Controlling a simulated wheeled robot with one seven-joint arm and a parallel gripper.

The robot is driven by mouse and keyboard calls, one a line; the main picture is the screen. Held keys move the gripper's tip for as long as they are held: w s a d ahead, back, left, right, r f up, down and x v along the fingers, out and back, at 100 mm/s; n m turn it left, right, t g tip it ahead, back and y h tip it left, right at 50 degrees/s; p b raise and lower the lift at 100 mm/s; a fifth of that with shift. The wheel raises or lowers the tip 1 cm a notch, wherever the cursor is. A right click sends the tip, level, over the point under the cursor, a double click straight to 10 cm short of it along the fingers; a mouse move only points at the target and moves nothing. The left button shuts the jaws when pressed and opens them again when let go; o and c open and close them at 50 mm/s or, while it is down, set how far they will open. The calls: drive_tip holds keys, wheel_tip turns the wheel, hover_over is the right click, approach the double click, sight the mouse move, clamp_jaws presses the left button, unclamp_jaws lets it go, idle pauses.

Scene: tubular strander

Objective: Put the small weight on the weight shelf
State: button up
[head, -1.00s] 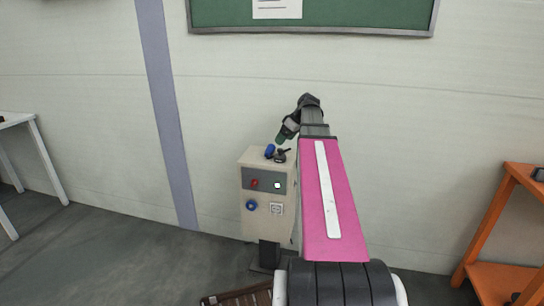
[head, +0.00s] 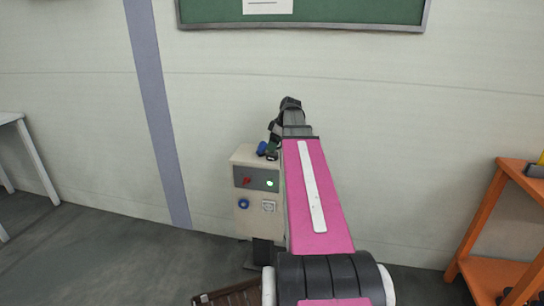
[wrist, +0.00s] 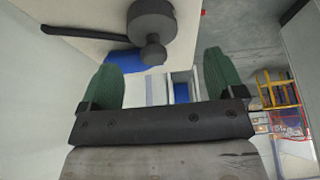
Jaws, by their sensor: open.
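A dark grey cylinder with a round knob (wrist: 152,22), which looks like the small weight, is on the beige box top in the wrist view. In the head view a dark piece (head: 272,157) shows on the control box's top, partly hidden by my arm. My gripper (wrist: 162,68) is open and empty, its green fingers apart. The knob appears between the fingertips in the picture, just past them; I see no contact. In the head view my gripper (head: 274,142) is over the box's back edge. An orange shelf (head: 473,232), perhaps the weight shelf, stands at the right.
The control box (head: 246,215) stands near the wall, with a blue part (head: 262,148) on top and a lit green light (head: 270,183). A yellow item (head: 537,167) and dark items (head: 512,297) are on the orange shelf. A white table (head: 35,155) is at left.

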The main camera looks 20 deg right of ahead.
drive_tip(key=shift+w+x, duration=0.15)
drive_tip(key=shift+x, duration=1.05)
drive_tip(key=shift+w+x, duration=0.1)
drive_tip(key=shift+x, duration=1.05)
drive_tip(key=shift+d, duration=0.15)
drive_tip(key=c, duration=1.5)
drive_tip(key=shift+o, duration=0.2)
drive_tip(key=shift+r, duration=0.15)
